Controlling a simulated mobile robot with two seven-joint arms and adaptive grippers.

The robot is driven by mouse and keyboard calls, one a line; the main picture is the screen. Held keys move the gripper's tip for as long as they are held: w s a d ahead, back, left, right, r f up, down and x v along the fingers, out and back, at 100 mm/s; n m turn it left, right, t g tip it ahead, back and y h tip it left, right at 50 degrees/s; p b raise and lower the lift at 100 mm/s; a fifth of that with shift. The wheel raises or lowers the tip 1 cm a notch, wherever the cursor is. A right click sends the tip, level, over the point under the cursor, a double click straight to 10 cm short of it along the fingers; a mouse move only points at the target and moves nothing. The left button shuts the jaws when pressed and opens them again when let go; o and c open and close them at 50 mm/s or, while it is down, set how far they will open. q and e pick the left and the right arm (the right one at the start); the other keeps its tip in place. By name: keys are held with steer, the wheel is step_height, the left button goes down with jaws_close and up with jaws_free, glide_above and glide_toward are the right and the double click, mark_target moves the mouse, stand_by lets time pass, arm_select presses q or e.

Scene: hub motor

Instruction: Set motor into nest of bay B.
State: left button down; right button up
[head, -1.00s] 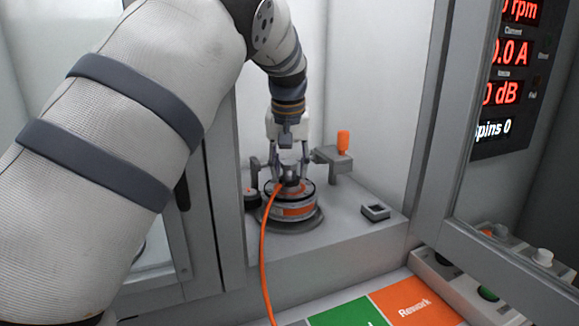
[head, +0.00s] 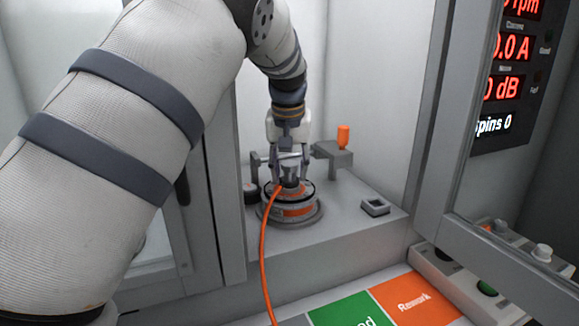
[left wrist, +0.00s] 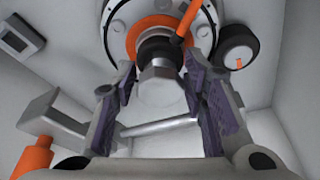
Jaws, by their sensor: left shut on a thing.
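The hub motor (head: 297,211), a round grey body with an orange band, sits upright in the round grey nest (head: 312,219) in the bay. It looks level; its exact seating is hidden. My left gripper (head: 291,172) points down over it, shut on the motor's axle at the top. In the left wrist view the fingers (left wrist: 163,88) flank the axle and its hex nut (left wrist: 158,75), with the orange ring of the motor (left wrist: 125,42) beyond. An orange cable (head: 263,250) runs from the motor's top toward the front. My right gripper is not in view.
A grey clamp with an orange handle (head: 343,137) stands behind right of the nest. A small square socket (head: 375,207) lies to the right. A black round knob (left wrist: 236,46) is close beside the motor. Bay walls and a frame post (head: 432,130) bound the space.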

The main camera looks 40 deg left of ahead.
arm_select(q)
steer(key=shift+r, duration=0.2)
steer(key=c, duration=0.9)
jaws_free()
steer(key=shift+c, duration=0.2)
steer(key=shift+f, duration=0.25)
steer(key=v, duration=0.8)
steer(key=shift+f, duration=0.1)
